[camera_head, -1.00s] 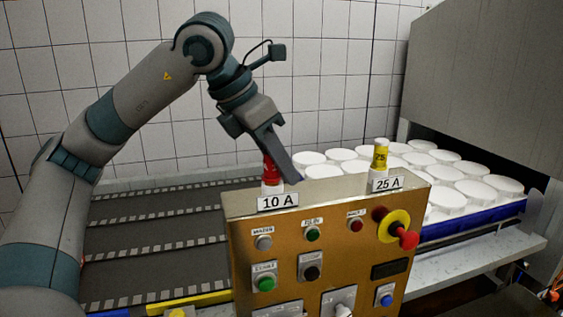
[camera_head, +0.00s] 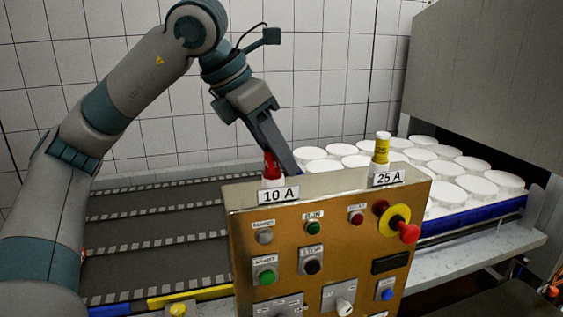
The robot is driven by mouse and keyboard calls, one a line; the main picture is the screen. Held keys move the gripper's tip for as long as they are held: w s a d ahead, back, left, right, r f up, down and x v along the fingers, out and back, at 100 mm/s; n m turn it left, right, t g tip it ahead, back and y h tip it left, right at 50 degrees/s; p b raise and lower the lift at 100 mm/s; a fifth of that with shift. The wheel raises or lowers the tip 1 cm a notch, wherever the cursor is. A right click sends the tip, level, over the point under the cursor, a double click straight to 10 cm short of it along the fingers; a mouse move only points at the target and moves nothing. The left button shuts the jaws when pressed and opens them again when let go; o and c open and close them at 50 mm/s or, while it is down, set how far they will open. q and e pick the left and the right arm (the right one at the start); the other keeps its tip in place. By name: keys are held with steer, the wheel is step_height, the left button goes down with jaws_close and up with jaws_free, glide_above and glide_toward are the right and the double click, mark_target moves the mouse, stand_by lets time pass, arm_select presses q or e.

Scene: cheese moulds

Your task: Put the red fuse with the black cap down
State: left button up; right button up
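A red fuse (camera_head: 272,165) stands about upright in the white holder behind the 10 A label (camera_head: 278,194), at the left of the control box's top. I cannot make out a black cap on it. My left gripper (camera_head: 282,160) reaches down from the upper left. Its dark finger passes close beside the fuse's upper right side. The second finger is not clearly seen, so I cannot tell whether it grips the fuse. A yellow fuse (camera_head: 381,149) with a pale top stands behind the 25 A label (camera_head: 388,177). My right gripper is not in view.
The brass control box (camera_head: 330,215) carries several buttons and a red emergency stop (camera_head: 409,233) jutting out at right. Several white moulds (camera_head: 447,196) fill a blue-edged tray behind it. A dark slatted conveyor (camera_head: 150,225) lies at left. The tiled wall is behind.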

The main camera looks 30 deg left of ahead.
arm_select(q)
steer(key=b+v, duration=0.2)
steer(key=v, duration=0.8)
steer(key=shift+d, duration=0.1)
stand_by(0.9)
